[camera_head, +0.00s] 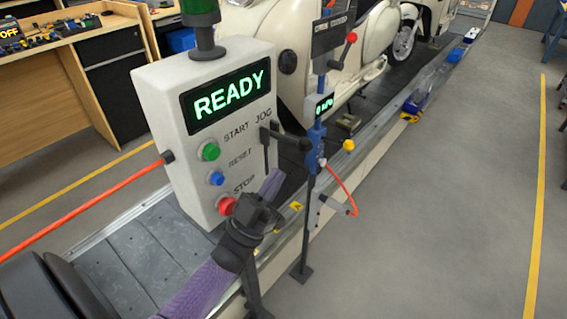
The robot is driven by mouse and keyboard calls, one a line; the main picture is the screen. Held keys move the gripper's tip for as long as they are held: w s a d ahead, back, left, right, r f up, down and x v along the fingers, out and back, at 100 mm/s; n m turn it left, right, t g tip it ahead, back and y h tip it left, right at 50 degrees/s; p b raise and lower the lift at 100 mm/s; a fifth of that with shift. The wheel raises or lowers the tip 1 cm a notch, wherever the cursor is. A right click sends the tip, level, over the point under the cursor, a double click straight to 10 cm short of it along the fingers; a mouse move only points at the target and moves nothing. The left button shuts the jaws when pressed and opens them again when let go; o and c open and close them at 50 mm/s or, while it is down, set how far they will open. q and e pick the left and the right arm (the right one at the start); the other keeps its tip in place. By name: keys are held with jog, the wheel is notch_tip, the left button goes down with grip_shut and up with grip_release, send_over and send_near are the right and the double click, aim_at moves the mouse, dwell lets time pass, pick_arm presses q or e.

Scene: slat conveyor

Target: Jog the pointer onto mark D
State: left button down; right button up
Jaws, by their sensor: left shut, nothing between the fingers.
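The control box (183,150) stands upright on the slat conveyor (160,252), its screen (228,91) reading READY. On its face are a green START button (210,151), a blue RESET button (216,178) and a red STOP button (227,205). The JOG label (263,114) is at the right, with a black lever (290,141) below it. My left gripper (264,205) is shut and empty in front of the box's lower right, near STOP; contact cannot be told. Small yellow marks (296,207) show on the conveyor edge; no letter D or pointer is clearly readable. My right gripper is out of view.
A blue post (315,135) with a small display and a red-knobbed lever (351,38) stands right of the box. An orange hose (345,190) hangs from it. Cream scooters (355,50) stand behind on the conveyor. The grey floor (450,220) at right is clear.

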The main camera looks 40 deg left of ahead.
pick_arm(q)
jog(key=shift+b+v, duration=0.4)
jog(key=shift+v, duration=2)
jog(key=shift+d, duration=0.15)
